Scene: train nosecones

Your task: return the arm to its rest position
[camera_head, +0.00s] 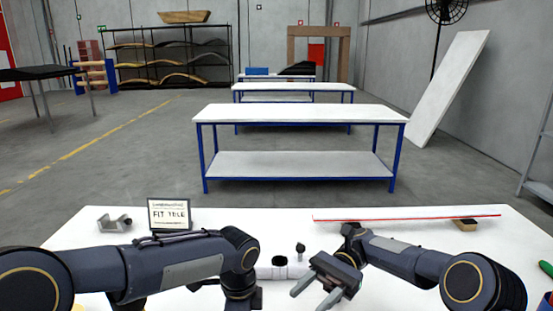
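My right gripper (308,300) is over the white table (285,222) at the front centre. Its two grey fingers are spread, with nothing seen between them. My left arm comes in from the left and bends down near the centre. A grey piece (205,284) shows under it, perhaps a finger of my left gripper, but the arm hides most of that area. I cannot tell whether the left gripper is open or shut.
Other workbenches (300,113) stand beyond.

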